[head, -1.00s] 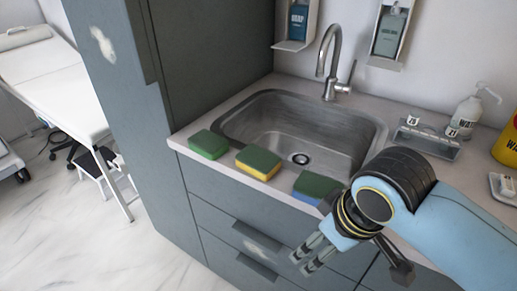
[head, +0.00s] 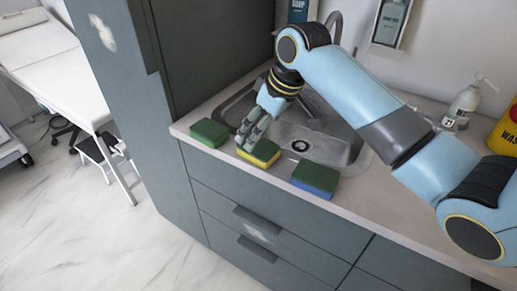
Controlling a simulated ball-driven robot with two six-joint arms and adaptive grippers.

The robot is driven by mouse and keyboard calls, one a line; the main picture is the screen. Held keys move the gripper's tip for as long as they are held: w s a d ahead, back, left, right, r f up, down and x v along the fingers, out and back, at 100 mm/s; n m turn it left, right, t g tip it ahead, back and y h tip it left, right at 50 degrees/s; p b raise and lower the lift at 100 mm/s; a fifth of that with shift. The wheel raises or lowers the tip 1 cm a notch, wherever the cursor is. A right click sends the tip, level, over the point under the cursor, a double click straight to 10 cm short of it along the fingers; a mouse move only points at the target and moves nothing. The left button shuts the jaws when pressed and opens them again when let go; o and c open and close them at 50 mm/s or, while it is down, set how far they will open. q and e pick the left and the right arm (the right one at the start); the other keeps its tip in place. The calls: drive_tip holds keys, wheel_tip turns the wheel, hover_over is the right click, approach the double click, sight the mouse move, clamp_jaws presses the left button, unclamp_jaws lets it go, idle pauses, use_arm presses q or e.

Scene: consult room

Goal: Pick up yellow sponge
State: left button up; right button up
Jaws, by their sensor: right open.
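The yellow sponge (head: 259,154), with a dark green top layer, lies on the counter's front edge before the sink. My right gripper (head: 246,146) points down at its left part, with the fingertips at or just above its top; I cannot tell if they touch. The gripper is open and holds nothing that I can see. A green sponge (head: 209,133) lies to the left and a blue sponge (head: 314,180) with a green top lies to the right. My left gripper is not in view.
The steel sink (head: 325,148) is behind the sponges, partly hidden by my right arm. A tall grey cabinet (head: 205,60) stands at the left. A pump bottle (head: 463,105) and a yellow container (head: 507,132) stand at the right of the counter (head: 375,195).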

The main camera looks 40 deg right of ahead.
sight(258, 150)
drive_tip(key=x, duration=0.7)
drive_tip(key=shift+p, duration=0.3)
drive_tip(key=shift+d, duration=0.1)
drive_tip(key=shift+c, duration=0.4)
drive_tip(key=c, duration=0.7)
